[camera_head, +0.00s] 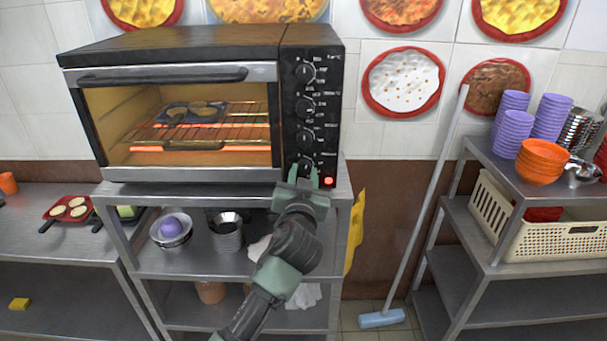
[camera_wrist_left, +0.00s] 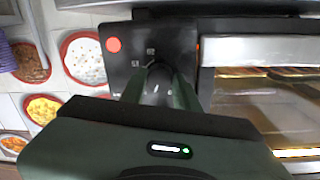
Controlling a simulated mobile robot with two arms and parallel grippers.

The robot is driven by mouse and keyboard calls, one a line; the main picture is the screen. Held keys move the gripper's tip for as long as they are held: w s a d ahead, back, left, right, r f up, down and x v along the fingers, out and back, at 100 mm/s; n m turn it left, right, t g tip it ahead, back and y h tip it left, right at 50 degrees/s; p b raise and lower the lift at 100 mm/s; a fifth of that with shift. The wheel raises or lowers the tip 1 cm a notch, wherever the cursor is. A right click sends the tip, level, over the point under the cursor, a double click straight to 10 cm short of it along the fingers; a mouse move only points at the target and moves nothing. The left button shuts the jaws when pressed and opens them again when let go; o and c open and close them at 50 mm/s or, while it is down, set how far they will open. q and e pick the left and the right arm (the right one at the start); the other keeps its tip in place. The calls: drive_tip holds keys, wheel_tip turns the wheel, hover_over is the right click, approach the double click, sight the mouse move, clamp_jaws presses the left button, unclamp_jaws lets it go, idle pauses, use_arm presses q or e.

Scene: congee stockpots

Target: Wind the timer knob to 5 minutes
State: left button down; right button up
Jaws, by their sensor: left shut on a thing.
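The toaster oven (camera_head: 180,108) stands on a steel shelf unit with its door closed, its inside lit orange. Its control panel (camera_head: 325,110) on the right side carries a column of dark knobs. My left gripper (camera_head: 305,172) is at the lowest knob (camera_head: 305,163), shut on it. In the left wrist view the two fingers of the gripper (camera_wrist_left: 158,92) stand on either side of this knob (camera_wrist_left: 157,84). Its pointer and most dial marks are hidden or too small to read. A red light (camera_head: 328,181) glows beside it, also in the wrist view (camera_wrist_left: 113,45). My right gripper is out of view.
A dark tray with food (camera_head: 192,112) sits on the oven rack. Bowls (camera_head: 170,232) are on the shelf below. A broom (camera_head: 425,190) leans at the right, near a rack with purple cups (camera_head: 515,130), orange bowls (camera_head: 541,160) and a cream basket (camera_head: 555,240).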

use_arm(q)
drive_tip(key=shift+m+p, duration=0.4)
drive_tip(key=shift+m, duration=1.2)
drive_tip(key=shift+f, duration=0.1)
drive_tip(key=c, duration=1)
unclamp_jaws()
drive_tip(key=shift+c, duration=0.2)
drive_tip(key=shift+s, duration=0.1)
drive_tip(key=s+b, duration=0.2)
drive_tip(key=s, duration=0.5)
drive_tip(key=shift+s+a+r, duration=0.15)
drive_tip(key=shift+s+r, duration=0.05)
drive_tip(key=shift+s, duration=0.15)
